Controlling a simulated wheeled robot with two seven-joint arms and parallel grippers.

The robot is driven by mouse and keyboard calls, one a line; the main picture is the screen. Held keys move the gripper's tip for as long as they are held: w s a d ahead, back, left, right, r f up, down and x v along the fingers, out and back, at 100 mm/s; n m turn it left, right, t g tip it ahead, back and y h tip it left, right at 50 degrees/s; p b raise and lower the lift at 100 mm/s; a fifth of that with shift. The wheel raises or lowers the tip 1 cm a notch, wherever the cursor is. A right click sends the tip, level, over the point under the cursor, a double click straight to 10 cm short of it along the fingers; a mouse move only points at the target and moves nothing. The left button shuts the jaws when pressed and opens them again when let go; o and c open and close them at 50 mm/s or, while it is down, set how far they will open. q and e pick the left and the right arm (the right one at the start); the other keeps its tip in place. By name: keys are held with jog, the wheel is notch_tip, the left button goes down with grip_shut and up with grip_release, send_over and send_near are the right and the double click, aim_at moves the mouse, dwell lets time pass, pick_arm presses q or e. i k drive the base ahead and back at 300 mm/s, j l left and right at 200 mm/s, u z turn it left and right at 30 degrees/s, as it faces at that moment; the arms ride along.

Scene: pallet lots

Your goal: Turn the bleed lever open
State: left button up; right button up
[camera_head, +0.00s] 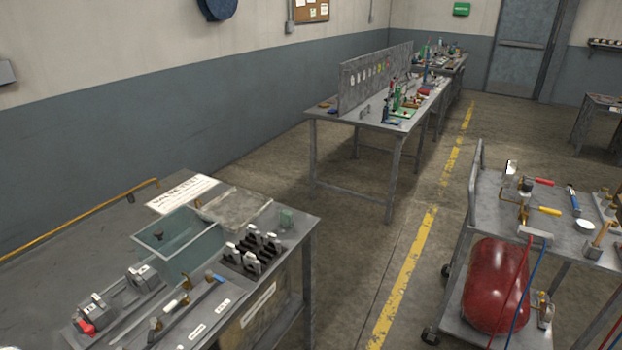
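A grey wheeled cart (482,215) stands at the right with brass valve fittings on its top. One fitting has a red lever handle (544,181) and another in front of it has a yellow lever handle (549,210). Both handles point right. A red tank (496,285) lies on the cart's lower shelf, with a small brass fitting (545,310) at its right end. Red and blue hoses run down past the tank. No label shows which handle is the bleed lever, and I cannot tell its valve state. Neither of my grippers is in view.
A bench at the lower left holds a clear bin (152,245), a black rack (234,262) and metal devices. A long workbench (348,119) stands at the back. The floor (345,250) between bench and cart is clear, with a yellow dashed line (405,280).

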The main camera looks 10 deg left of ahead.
aim_at(183, 295)
jog(key=u, duration=1.2)
jog(key=j+z, duration=0.25)
